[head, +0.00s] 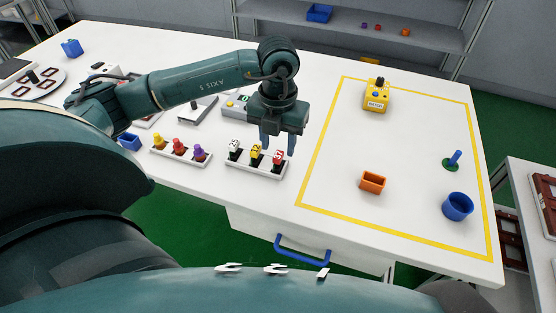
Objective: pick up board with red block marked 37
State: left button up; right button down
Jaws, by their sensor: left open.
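A white board (257,170) lies near the front edge of the white table, left of the yellow outline. It bears a white block, a yellow block and, at its right end, a red block (278,158). The blocks have dark marks; the number on the red one is too small to read for sure. My left gripper (278,144) points down with its fingers apart and empty, over or just behind the right part of the board. I cannot tell its exact height. My right gripper is not in view.
A second board (181,152) with yellow, red and purple pieces lies to the left. A grey device (235,107) stands behind. Inside the yellow outline are a yellow box (376,97), an orange box (373,182), a blue cup (457,206) and free room.

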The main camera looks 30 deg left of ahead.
aim_at(278, 155)
pick_arm(q)
notch_tip(278, 155, down, 5)
jog(key=shift+w+a+f+p, duration=0.1)
jog(key=shift+w+p, duration=0.05)
jog(key=shift+p, duration=0.3)
jog(key=shift+c, duration=0.3)
grip_shut()
